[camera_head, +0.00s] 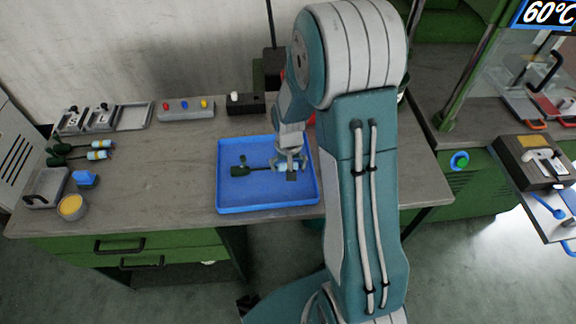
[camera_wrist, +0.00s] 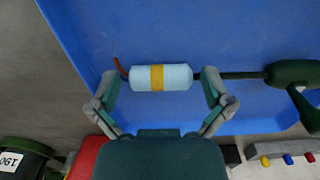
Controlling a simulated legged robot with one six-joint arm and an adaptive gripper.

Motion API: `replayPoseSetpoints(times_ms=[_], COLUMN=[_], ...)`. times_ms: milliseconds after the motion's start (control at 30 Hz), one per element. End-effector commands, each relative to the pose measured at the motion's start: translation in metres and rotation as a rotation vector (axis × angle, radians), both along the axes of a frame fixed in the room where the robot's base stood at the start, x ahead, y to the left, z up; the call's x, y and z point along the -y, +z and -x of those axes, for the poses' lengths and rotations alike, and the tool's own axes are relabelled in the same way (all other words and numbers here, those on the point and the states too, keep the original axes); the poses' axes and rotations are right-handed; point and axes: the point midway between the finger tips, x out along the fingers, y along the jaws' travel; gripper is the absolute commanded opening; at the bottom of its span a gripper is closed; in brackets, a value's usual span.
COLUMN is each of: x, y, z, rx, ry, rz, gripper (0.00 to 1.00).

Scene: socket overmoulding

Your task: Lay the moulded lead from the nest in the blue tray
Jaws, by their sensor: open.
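The blue tray (camera_head: 268,207) sits on the bench in the head view and fills much of the wrist view (camera_wrist: 215,25). A lead lies in it: a dark green part (camera_head: 240,170) on the left and a pale blue body (camera_head: 290,166), partly hidden by my gripper (camera_head: 291,160). In the wrist view the pale blue body with a yellow band (camera_wrist: 158,77) lies between my gripper's spread fingers (camera_wrist: 160,82). A black cable runs from it to the dark green part (camera_wrist: 292,76); a brown wire end sticks out left. My gripper is open, low over the lead; contact is unclear.
Similar leads (camera_head: 98,154) lie on the bench at left, near a small grey tray (camera_head: 45,187), a blue block (camera_head: 85,179) and a yellow-topped cup (camera_head: 71,206). A button box (camera_head: 186,107) stands behind. A brown block fixture (camera_head: 538,160) is at far right.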

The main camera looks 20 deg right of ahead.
Motion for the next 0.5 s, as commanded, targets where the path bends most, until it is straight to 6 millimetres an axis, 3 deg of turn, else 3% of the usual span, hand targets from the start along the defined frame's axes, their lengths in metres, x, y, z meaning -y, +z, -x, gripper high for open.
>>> replayPoseSetpoints(times_ms=[233, 500], x=[0.0, 0.0], y=[0.015, 0.071], z=[-0.001, -0.002], rx=[0.004, 0.006], ry=[0.0, 0.0], rz=[0.001, 0.002], gripper=[1.0, 1.0])
